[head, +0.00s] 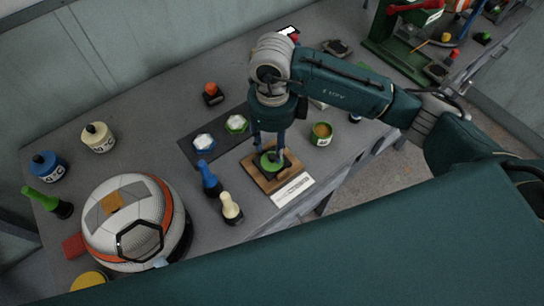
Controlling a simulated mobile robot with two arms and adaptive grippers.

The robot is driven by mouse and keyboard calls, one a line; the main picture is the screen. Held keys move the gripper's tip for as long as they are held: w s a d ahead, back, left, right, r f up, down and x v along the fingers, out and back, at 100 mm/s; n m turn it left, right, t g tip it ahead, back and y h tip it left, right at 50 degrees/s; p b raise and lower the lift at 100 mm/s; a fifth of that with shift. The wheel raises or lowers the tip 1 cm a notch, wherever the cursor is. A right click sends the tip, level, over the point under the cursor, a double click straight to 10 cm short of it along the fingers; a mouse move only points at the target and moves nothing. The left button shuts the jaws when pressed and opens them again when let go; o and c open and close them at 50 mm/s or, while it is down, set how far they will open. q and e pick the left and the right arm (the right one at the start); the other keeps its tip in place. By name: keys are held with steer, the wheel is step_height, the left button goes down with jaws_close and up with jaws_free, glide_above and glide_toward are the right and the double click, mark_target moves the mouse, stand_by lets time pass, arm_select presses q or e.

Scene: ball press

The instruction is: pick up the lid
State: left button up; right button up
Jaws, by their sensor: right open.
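A green lid (268,163), round with a dark knob, lies on a small wooden board (262,181) near the front edge of the bench. My right gripper (269,151) points down over the lid, its fingers apart on either side of the knob. I cannot tell whether the fingers touch it. The gripper partly hides the lid. An open green jar (321,138) with yellowish contents stands to the right of the board. My left gripper is out of view.
A blue bottle-shaped piece (211,180) and a cream one (230,208) stand just left of the board. A dark mat (192,157) holds two hexagonal pieces (204,142). A large white and orange ball-like device (133,218) fills the left front. A white label (293,190) lies beside the board.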

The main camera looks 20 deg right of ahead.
mark_target(271, 156)
steer(key=shift+w+f, duration=0.15)
steer(key=shift+f, duration=0.15)
steer(key=f, duration=0.1)
steer(key=f+p, duration=0.1)
steer(key=f, duration=0.1)
steer(key=f+p, duration=0.1)
steer(key=shift+w+f, duration=0.2)
steer(key=shift+w, duration=0.15)
steer(key=shift+f, duration=0.25)
steer(key=shift+c, duration=1.4)
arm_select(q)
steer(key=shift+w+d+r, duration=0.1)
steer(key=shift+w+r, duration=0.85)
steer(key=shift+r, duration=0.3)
arm_select(e)
jaws_close()
